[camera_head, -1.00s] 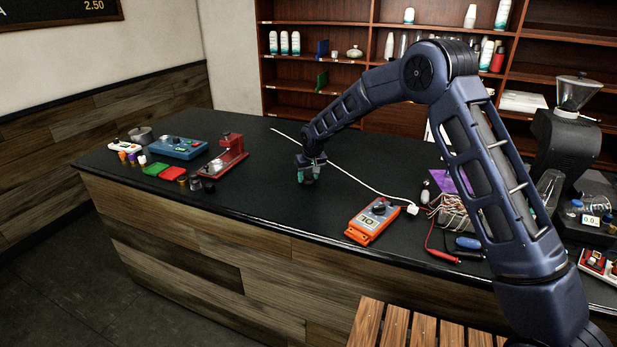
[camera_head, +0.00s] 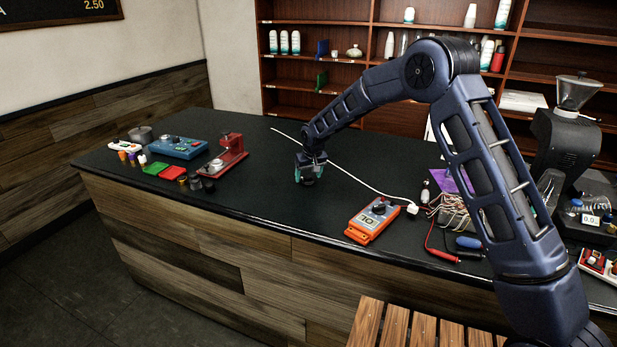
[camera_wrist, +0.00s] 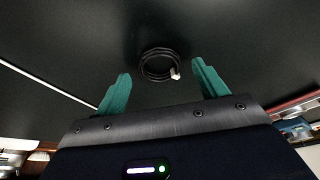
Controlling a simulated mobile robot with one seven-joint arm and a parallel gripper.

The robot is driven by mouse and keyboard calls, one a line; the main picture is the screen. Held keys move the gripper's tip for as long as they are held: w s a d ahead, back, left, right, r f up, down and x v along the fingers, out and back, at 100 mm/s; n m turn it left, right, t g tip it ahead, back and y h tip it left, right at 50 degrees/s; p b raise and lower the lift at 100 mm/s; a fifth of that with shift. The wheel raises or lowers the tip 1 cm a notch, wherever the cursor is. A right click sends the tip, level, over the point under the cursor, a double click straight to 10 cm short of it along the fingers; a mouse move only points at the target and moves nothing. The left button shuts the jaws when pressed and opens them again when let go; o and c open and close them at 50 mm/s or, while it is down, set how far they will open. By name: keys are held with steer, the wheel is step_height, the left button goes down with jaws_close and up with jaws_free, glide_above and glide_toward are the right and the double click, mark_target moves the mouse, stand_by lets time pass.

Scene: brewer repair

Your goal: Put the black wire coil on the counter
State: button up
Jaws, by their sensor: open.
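The black wire coil (camera_wrist: 145,66) is a small dark ring with a pale plug-like end, just ahead of the fingertips in the wrist view. It appears to lie flat on the black counter (camera_wrist: 240,35). My gripper (camera_wrist: 161,69) is open, with its green fingers to the left and right of the coil and a visible gap to each. Nothing is held between them. In the head view, my gripper (camera_head: 310,173) is low over the middle of the counter (camera_head: 262,200). The coil is hard to make out there, being dark and partly hidden by the gripper.
A white cable (camera_head: 360,180) runs across the counter behind my gripper. A red press (camera_head: 224,155) and a blue box (camera_head: 178,147) are at left. The counter around my gripper is clear.

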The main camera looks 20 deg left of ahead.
steer(key=v, duration=1.1)
steer(key=shift+d+r, duration=0.1)
steer(key=shift+r, duration=0.1)
steer(key=w+d+r+m, duration=0.1)
steer(key=d+r, duration=0.5)
steer(key=d, duration=0.5)
steer(key=w+d+r+m, duration=0.1)
steer(key=w+d+r, duration=0.1)
steer(key=d+r, duration=0.6)
steer(key=s+d+r+m+t+h, duration=0.1)
steer(key=s+d+r, duration=0.15)
steer(key=d, duration=0.75)
steer(key=s+d+r+m, duration=0.1)
steer(key=s+d+r, duration=0.15)
steer(key=d, duration=0.85)
steer(key=s+d+m+t, duration=0.1)
steer(key=s+d+m, duration=0.2)
steer(key=s+d, duration=1.2)
steer(key=s+d+f+m+h, duration=0.1)
steer(key=s+d+f+m, duration=0.1)
steer(key=s+d, duration=0.7)
steer(key=shift+s+d+f, duration=0.25)
steer(key=shift+s+f, duration=0.4)
steer(key=shift+f, duration=0.25)
steer(key=shift+c, duration=0.4)
